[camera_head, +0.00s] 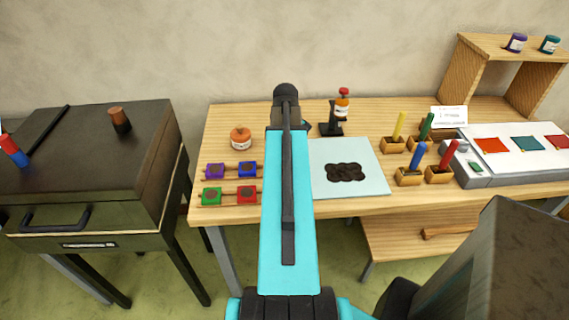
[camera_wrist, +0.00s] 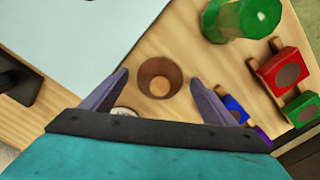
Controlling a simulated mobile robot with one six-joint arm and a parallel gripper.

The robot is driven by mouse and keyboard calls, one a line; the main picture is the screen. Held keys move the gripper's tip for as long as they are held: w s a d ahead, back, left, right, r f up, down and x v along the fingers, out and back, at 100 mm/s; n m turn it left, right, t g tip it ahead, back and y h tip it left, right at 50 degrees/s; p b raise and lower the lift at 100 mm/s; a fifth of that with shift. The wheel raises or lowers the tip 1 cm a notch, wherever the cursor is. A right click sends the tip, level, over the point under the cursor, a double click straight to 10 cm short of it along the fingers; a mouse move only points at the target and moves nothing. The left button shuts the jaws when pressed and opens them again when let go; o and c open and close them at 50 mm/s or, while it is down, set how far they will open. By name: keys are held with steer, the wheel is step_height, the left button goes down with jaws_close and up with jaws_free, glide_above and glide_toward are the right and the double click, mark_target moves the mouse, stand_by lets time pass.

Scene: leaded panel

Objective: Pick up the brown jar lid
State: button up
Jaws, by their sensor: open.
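The brown jar lid (camera_wrist: 152,84) shows in the wrist view as a small round brown piece with a paler round middle, on the wooden table. My gripper (camera_wrist: 160,80) is open above the table, with one finger on each side of the lid. I see gaps between the lid and both fingers; the height of the fingertips above the table is hard to tell. In the head view my arm hides the lid and most of my gripper (camera_head: 286,92).
A green jar (camera_wrist: 238,22) and red, green, blue and purple blocks (camera_head: 246,194) stand near the lid. A pale sheet (camera_head: 372,178) lies right of my arm. A black stand (camera_head: 331,128) and an orange jar (camera_head: 240,140) are further back.

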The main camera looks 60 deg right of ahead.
steer(key=c, duration=1.1)
steer(key=shift+r, duration=0.1)
steer(key=shift+r+b, duration=1.05)
steer(key=shift+r, duration=3.85)
